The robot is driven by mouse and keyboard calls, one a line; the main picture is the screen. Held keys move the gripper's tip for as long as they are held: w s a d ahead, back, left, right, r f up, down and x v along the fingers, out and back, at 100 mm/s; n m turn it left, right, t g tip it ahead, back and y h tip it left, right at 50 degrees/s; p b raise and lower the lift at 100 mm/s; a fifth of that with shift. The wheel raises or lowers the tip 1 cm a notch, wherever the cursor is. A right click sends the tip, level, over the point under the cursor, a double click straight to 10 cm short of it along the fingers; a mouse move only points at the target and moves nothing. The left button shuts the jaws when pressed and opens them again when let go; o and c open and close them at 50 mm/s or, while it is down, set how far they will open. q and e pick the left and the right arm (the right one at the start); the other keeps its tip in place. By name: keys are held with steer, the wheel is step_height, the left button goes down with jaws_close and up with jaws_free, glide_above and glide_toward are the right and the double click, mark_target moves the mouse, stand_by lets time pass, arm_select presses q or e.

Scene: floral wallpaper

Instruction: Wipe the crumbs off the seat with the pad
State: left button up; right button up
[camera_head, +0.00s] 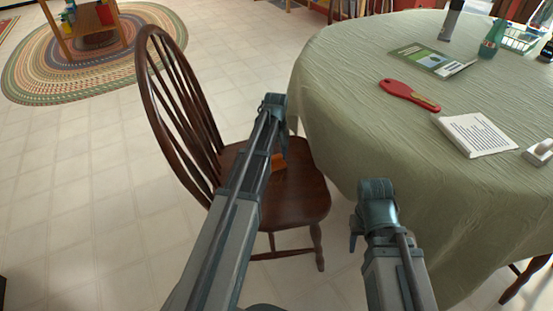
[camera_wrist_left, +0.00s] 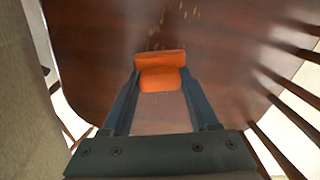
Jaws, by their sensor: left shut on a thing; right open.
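The dark wooden chair stands beside the table, and its seat (camera_head: 300,200) faces up. The orange pad (camera_wrist_left: 160,72) is between the fingers of my left gripper (camera_wrist_left: 157,78), which is shut on it over the seat. Whether the pad touches the seat is hard to tell. Several small tan crumbs (camera_wrist_left: 172,20) lie on the seat beyond the pad in the left wrist view. My right gripper (camera_head: 357,228) is open and empty, low beside the tablecloth; its fingertips are mostly hidden.
A table with a green cloth (camera_head: 350,65) stands right of the chair. The chair's spindled back (camera_head: 178,100) rises at the left. Open floor lies further left.

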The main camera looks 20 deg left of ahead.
arm_select(q)
steer(key=shift+w+a+f, duration=0.1)
steer(key=shift+w+a, duration=0.5)
steer(key=shift+w, duration=0.45)
steer(key=shift+w+a+r, duration=0.1)
steer(key=shift+w+a, duration=0.45)
steer(key=shift+w, duration=0.45)
steer(key=shift+w+a+f, duration=0.1)
steer(key=shift+w+a, duration=0.5)
steer(key=shift+w, duration=0.45)
steer(key=shift+s, duration=0.15)
steer(key=shift+s+d, duration=0.45)
steer(key=shift+s, duration=0.3)
steer(key=shift+s+d, duration=0.45)
steer(key=shift+s, duration=0.3)
steer(key=shift+s+d, duration=0.6)
steer(key=shift+s, duration=0.4)
steer(key=shift+s+d, duration=0.55)
steer(key=shift+s, duration=0.5)
steer(key=shift+s+d, duration=0.6)
steer(key=shift+s, duration=0.4)
